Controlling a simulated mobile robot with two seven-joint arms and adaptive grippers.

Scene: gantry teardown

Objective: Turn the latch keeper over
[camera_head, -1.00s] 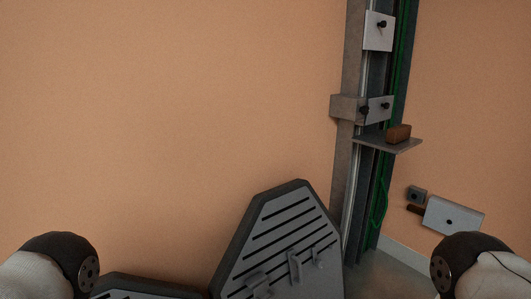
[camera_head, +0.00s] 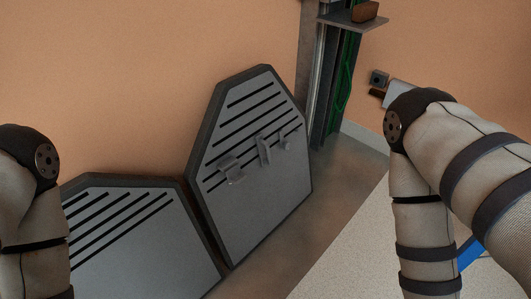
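I cannot say for sure which part is the latch keeper. A dark grey slotted panel (camera_head: 255,215) leans against the wall in the middle. Several small grey fittings sit on its face: a bracket at the left (camera_head: 231,168), an upright piece in the middle (camera_head: 264,152) and a small piece at the right (camera_head: 284,142). My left arm shows at the left edge and my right arm at the right. Both grippers are out of the picture, so their hold is hidden.
A second slotted panel (camera_head: 150,240) stands at the lower left. Behind is a metal column (camera_head: 320,90) with a shelf (camera_head: 352,20) bearing a brown block (camera_head: 365,10). A wall box (camera_head: 400,93) is partly behind my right arm. A blue item (camera_head: 469,254) lies at the lower right.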

